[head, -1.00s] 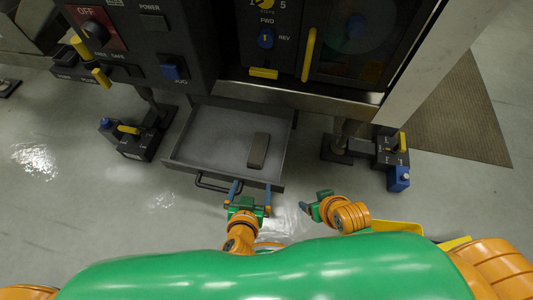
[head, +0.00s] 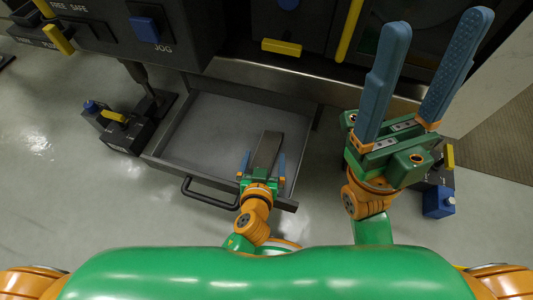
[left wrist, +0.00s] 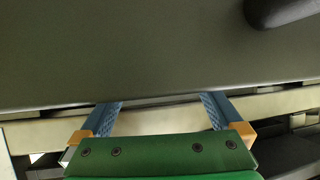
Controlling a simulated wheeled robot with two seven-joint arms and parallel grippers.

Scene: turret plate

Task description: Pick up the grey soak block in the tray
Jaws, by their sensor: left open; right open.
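The grey soak block (head: 269,142) lies in the right part of the open tray (head: 196,143), near its front wall. My left gripper (head: 264,154) is open over the block's near end, its blue fingers appearing on either side of it. Whether they touch it or sit above it I cannot tell. The left wrist view shows the spread left fingers (left wrist: 160,107) before a broad dark surface; the block cannot be surely made out there. My right gripper (head: 438,24) is open and empty, raised close to the head camera, fingers pointing up the picture.
A dark handle (head: 208,194) juts from the tray's front. The machine panel with a blue JOG button (head: 144,29) overhangs the tray's back. A dark box with a yellow lever (head: 114,117) stands left of the tray, and a blue-ended box (head: 438,202) stands right.

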